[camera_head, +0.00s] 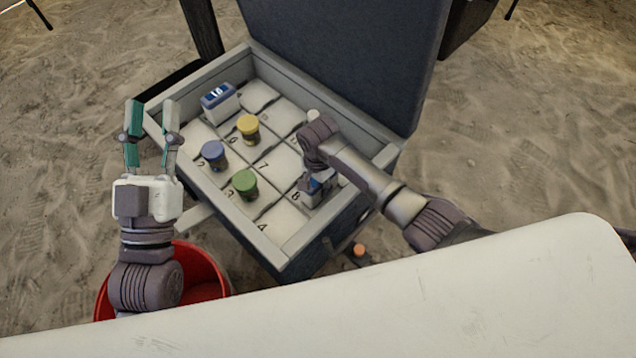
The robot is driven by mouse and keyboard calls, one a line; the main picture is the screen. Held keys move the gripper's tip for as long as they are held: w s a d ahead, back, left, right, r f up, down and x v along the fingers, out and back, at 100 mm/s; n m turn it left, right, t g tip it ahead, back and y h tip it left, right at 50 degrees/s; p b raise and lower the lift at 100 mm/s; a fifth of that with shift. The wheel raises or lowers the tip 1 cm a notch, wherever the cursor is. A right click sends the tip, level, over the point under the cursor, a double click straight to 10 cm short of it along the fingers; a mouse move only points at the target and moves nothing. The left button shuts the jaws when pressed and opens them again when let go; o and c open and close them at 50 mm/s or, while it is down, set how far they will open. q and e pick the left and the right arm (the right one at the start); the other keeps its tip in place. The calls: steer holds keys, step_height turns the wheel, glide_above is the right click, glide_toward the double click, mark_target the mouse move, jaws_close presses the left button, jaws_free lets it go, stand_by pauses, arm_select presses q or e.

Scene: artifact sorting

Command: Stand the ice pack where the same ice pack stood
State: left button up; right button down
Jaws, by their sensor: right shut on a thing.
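An open grey case (300,238) has padded numbered cells. One ice pack (221,102), white with a blue top and a display, stands upright in the far-left cell. My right gripper (318,178) points down into the case near the cell marked 8. It is shut on a second blue and white ice pack (312,194), which is partly hidden by the gripper and arm. I cannot tell whether that pack touches the cell floor. My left gripper (150,106) is open and empty, left of the case, with its fingers pointing up in the picture.
A yellow-lidded jar (248,128), a blue-lidded jar (213,154) and a green-lidded jar (245,184) stand in the case. A red bucket (208,275) is below my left arm. A white surface (400,300) fills the front. The raised dark lid (350,60) stands behind.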

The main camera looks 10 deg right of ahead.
steer(key=c, duration=0.5)
jaws_free()
steer(key=shift+c, duration=0.2)
